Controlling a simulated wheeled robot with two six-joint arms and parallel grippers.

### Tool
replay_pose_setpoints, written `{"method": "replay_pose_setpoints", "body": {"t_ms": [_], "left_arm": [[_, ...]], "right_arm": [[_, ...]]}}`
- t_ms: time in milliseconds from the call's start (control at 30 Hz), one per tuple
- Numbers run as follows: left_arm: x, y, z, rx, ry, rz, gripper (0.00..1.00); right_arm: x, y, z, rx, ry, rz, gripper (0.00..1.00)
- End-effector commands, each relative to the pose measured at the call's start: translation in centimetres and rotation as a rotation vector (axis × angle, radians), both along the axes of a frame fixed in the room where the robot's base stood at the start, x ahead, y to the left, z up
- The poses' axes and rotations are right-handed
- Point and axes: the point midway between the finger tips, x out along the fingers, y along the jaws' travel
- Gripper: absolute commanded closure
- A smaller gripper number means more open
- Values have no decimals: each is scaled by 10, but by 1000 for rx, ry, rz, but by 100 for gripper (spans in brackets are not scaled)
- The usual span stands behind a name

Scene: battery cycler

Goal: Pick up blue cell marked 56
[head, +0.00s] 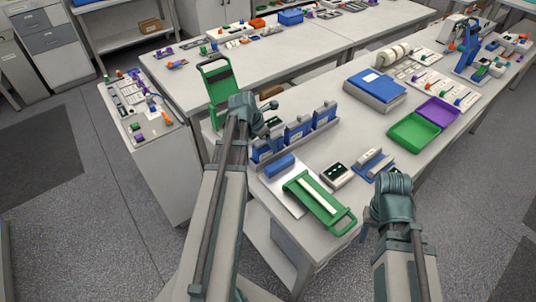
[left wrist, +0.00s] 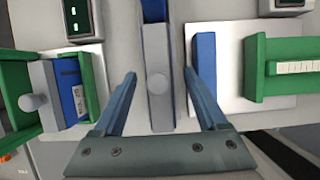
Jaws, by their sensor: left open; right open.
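In the left wrist view, a blue block with a small label (left wrist: 75,92) stands between green walls at the left; its marking is not legible. A plain blue block (left wrist: 203,62) lies on a white plate at the right, and it shows in the head view (head: 279,165). My left gripper (left wrist: 160,80) is open and empty above a grey and blue upright holder (left wrist: 157,112), seen between its fingers. In the head view, it is near the blue holders, partly behind its wrist. My right gripper (head: 393,186) is near the table's front edge, its fingers mostly hidden.
A green tray with a white strip (head: 318,204) lies at the table's near corner. A tall green frame (head: 217,90) stands behind my left arm. Blue and grey holders (head: 297,131) stand in a row. Green (head: 412,133) and purple bins (head: 438,110) lie at the right.

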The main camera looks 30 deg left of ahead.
Motion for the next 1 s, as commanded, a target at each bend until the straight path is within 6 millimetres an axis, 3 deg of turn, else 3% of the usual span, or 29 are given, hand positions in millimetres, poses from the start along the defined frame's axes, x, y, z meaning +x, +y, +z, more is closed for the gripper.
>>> {"method": "replay_pose_setpoints", "body": {"t_ms": [33,100,367,767,1000], "left_arm": [[3,-1,-12,0,0,-1,25],[5,-1,-15,1,-1,-1,25],[5,-2,-13,0,-1,0,27],[5,-2,-13,1,0,0,99],[5,-2,-13,1,0,0,100]], "right_arm": [[0,0,-12,0,0,0,50],[0,0,-15,0,0,0,50],[0,0,-13,0,0,0,50],[0,0,-13,0,0,0,50],[0,0,-13,0,0,0,50]]}}
